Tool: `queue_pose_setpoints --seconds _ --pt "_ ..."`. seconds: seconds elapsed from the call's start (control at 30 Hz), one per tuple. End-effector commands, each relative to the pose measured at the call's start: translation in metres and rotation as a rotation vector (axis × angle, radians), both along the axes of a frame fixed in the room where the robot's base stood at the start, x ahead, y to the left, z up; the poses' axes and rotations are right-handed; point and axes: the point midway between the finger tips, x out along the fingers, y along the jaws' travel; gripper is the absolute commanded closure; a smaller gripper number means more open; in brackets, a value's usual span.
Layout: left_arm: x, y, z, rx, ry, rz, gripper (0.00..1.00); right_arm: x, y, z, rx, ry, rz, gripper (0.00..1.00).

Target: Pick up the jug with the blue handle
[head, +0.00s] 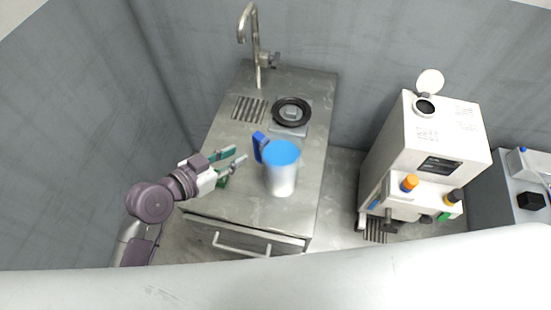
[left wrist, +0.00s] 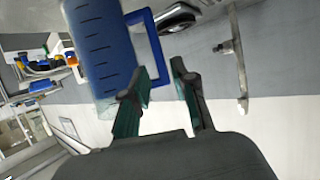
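The jug (head: 281,176) stands upright on the metal counter, pale with a blue top. Its blue handle (head: 260,146) points to the upper left in the head view. My left gripper (head: 238,157) is open just left of the jug, with green pads on its fingers. In the left wrist view the jug (left wrist: 98,48) shows with dark marks on its side, and its blue handle (left wrist: 151,47) lies beyond the fingertips (left wrist: 157,78). My right gripper is not in view.
The metal counter (head: 240,195) has a tap (head: 256,50) at the back, a drain grille (head: 249,109) and a black round plate (head: 291,112) behind the jug. A white machine (head: 440,130) with coloured knobs stands to the right, across a gap. The counter's front is clear.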

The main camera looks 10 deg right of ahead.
Motion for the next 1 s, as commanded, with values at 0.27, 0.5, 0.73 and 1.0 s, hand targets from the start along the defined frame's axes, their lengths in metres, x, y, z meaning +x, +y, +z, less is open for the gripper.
queue_pose_setpoints --seconds 0.27,0.5,0.73,1.0 --pt "0.018 -0.02 -0.01 -0.001 0.0 0.0 0.73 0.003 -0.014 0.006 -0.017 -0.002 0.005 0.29" --pt "0.036 -0.045 -0.018 -0.005 0.003 0.001 0.73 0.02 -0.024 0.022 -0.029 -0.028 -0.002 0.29" --pt "0.048 -0.057 -0.03 0.0 0.002 0.002 0.73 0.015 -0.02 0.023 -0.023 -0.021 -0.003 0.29" --pt "0.048 -0.056 -0.03 0.0 0.001 0.001 0.86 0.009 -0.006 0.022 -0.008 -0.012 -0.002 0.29"
